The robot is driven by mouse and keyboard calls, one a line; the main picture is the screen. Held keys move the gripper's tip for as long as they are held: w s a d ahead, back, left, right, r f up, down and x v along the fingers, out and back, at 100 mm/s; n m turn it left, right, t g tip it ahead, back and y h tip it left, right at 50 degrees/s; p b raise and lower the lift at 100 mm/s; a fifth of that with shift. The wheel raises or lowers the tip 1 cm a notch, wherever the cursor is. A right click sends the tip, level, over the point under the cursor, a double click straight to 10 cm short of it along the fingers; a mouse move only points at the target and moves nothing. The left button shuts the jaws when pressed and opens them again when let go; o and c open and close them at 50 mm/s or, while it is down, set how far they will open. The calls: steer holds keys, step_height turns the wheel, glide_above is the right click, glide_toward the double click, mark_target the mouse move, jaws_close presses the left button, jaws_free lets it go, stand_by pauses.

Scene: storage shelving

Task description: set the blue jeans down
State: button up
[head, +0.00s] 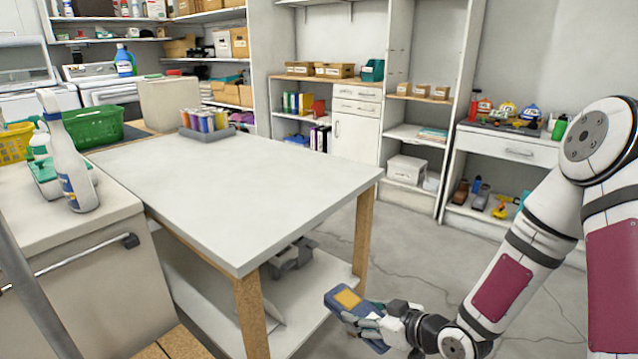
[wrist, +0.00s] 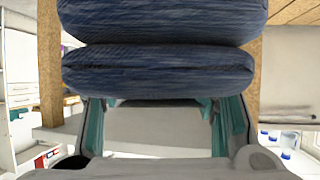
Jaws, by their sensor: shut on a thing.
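The blue jeans (head: 333,299) are a folded dark-blue bundle with an orange-yellow patch, low in front of the white table's right wooden leg in the head view. My gripper (head: 368,325) is shut on them and holds them beside the table, below the height of its top. In the wrist view the jeans (wrist: 158,70) show as two thick folded layers across the upper middle, beyond the teal finger pads. The parts of the jeans between the fingers are partly hidden.
The white table (head: 230,185) has a wide clear top with a grey tray of colored bottles (head: 205,122) at its back. Its lower shelf (head: 215,300) holds a grey object (head: 292,258). A counter with a spray bottle (head: 70,165) stands left. Shelving lines the back; open floor lies right.

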steer(key=w+d+r+m+t+h, duration=0.3)
steer(key=w+d+r+m+h, duration=0.3)
steer(key=d+m+h, duration=0.25)
steer(key=s+r+p, duration=0.4)
steer(key=r+p, duration=0.8)
steer(key=s+r+p, duration=0.5)
steer(key=r+p, duration=0.7)
steer(key=p, duration=0.1)
steer(key=shift+d+r, duration=0.15)
steer(key=shift+r, duration=0.15)
steer(key=shift+f+y, duration=0.1)
steer(key=shift+y, duration=0.15)
